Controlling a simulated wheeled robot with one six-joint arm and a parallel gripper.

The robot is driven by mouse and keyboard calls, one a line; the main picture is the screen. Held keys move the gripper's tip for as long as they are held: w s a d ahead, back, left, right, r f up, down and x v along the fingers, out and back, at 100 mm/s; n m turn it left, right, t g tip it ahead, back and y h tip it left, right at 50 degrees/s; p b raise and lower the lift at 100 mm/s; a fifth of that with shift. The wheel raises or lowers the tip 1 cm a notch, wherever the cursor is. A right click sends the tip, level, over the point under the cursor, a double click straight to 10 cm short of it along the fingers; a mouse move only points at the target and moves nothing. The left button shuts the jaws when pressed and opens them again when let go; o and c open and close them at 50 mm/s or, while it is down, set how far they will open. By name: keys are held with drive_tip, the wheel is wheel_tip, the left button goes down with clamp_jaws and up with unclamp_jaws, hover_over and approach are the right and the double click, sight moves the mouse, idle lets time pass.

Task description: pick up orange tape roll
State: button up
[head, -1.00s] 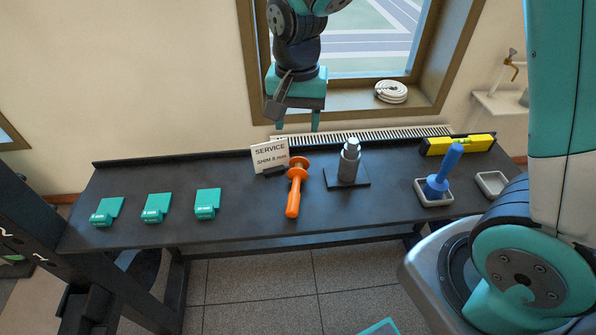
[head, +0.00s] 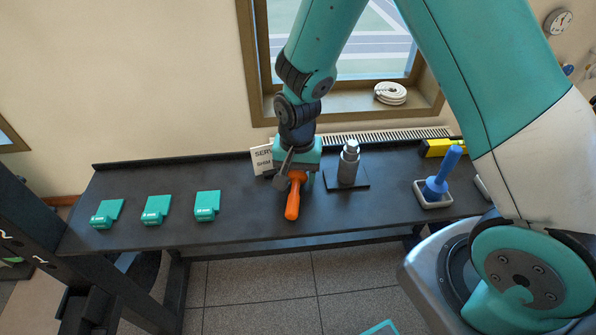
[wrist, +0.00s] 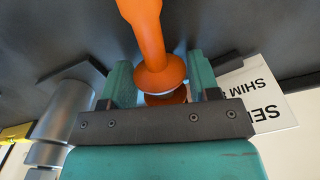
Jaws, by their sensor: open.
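An orange tool (head: 293,203) with a long handle and a round flange lies on the dark bench; I see no plain tape roll. In the wrist view the orange tool (wrist: 147,35) has its handle pointing away and its flange between my fingers. My gripper (wrist: 161,78) is open, with one teal finger on each side of the flange; a small gap shows at each side. In the head view my gripper (head: 296,176) is over the tool's far end and hides it.
A service sign (head: 261,161) stands close behind my gripper. A grey metal cylinder (head: 348,165) on a dark plate is just to the right. A blue-handled tool (head: 441,176) stands in a tray further right. Several teal blocks (head: 156,208) lie left, with clear bench between.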

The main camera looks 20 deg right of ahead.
drive_tip(key=c, duration=0.7)
